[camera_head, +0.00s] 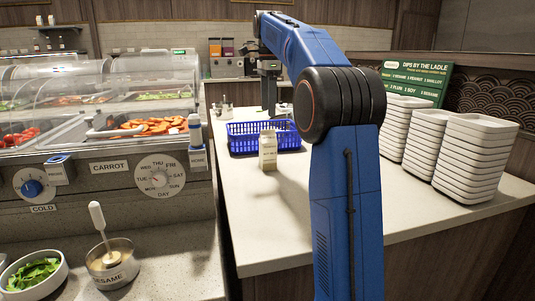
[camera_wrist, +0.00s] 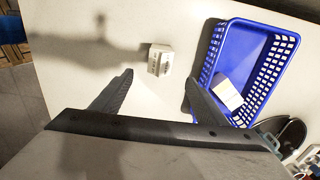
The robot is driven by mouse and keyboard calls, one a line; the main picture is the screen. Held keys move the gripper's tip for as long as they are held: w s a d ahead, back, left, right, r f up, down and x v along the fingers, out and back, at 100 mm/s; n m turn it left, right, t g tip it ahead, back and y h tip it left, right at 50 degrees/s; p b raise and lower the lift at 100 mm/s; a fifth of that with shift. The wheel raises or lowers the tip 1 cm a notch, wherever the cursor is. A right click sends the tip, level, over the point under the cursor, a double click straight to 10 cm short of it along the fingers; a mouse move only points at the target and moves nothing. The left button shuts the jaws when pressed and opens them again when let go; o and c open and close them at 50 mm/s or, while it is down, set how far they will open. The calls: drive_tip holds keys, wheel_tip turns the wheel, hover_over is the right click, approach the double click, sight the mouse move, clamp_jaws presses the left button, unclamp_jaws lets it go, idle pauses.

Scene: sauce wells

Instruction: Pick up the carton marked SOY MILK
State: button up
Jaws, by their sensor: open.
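A small cream carton (camera_head: 268,150) with a gabled top stands upright on the counter, just in front of a blue basket (camera_head: 241,139). Its marking is too small to read. In the wrist view, a carton (camera_wrist: 160,60) stands on the counter just beyond and between my fingertips. My gripper (camera_wrist: 158,82) is open and empty, with its fingers apart from the carton. In the wrist view, the basket (camera_wrist: 204,76) lies to the right, near my right finger, with another pale carton (camera_wrist: 227,94) inside it.
Stacks of white trays (camera_head: 470,160) stand on the right of the counter (camera_head: 270,220). A green dips sign (camera_head: 420,80) is behind them. A glass-covered food bar (camera_head: 100,95) runs along the left. The counter in front of the carton is clear.

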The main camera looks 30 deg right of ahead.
sight(268, 141)
wheel_tip(268, 141, down, 14)
drive_tip(key=c, duration=1.5)
drive_tip(key=shift+c, duration=0.2)
drive_tip(key=shift+r, duration=0.15)
